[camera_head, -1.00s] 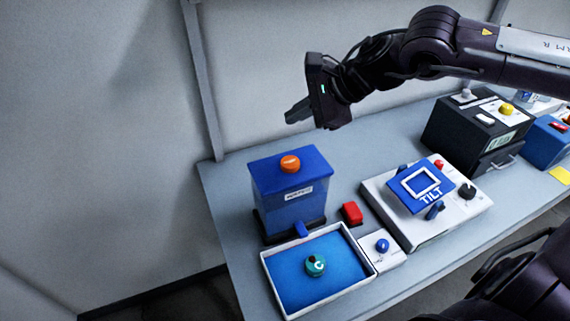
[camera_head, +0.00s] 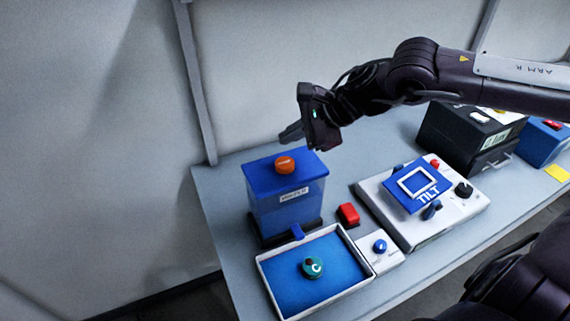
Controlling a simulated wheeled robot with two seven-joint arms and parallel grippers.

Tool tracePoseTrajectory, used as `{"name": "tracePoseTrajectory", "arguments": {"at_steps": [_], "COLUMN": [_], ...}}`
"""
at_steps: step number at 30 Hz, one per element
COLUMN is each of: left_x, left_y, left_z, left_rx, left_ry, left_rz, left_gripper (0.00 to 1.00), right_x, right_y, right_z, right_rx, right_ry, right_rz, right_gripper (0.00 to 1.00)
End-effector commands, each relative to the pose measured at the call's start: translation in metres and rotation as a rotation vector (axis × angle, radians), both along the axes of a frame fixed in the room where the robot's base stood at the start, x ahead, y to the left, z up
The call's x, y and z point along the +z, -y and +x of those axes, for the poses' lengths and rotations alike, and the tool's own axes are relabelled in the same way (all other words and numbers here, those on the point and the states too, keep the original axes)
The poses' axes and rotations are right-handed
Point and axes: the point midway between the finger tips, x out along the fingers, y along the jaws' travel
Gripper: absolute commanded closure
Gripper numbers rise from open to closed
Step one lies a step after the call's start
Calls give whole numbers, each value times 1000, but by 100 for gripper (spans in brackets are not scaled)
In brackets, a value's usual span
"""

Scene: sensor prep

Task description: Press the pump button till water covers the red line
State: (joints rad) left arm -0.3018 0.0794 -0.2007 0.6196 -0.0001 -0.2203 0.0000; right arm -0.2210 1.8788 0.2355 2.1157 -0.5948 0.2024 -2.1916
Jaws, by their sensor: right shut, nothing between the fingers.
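A blue tank (camera_head: 265,211) with a blue lid and a small label stands at the left of the bench. An orange round button (camera_head: 285,165) sits on its lid. My right gripper (camera_head: 290,134) is shut and empty, its fingertips pointing left, a little above and behind the orange button and apart from it. In front of the tank, a white-rimmed tray (camera_head: 349,299) holds blue water (camera_head: 334,252). A teal round piece marked C (camera_head: 312,267) is in the tray. I cannot make out a red line. My left gripper is not in view.
A red block (camera_head: 348,214) and a small white box with a blue knob (camera_head: 380,246) are right of the tank and tray. A white panel with a blue TILT plate (camera_head: 415,187) and a black box (camera_head: 458,142) stand farther right. The bench's left strip is clear.

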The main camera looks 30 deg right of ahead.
Motion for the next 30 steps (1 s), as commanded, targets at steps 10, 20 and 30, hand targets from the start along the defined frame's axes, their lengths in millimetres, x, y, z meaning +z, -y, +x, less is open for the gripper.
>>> {"name": "tracePoseTrajectory", "arguments": {"at_steps": [10,20,30], "left_x": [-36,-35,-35], "left_y": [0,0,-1], "left_z": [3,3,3], "left_rx": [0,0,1], "left_ry": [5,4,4], "left_rz": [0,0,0], "left_gripper": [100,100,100], "right_x": [-39,-37,-37], "right_y": [0,0,0], "right_z": [0,0,0], "right_rx": [1,-1,-1], "right_ry": [2,1,1], "right_rz": [0,0,0], "right_gripper": [100,100,100]}}
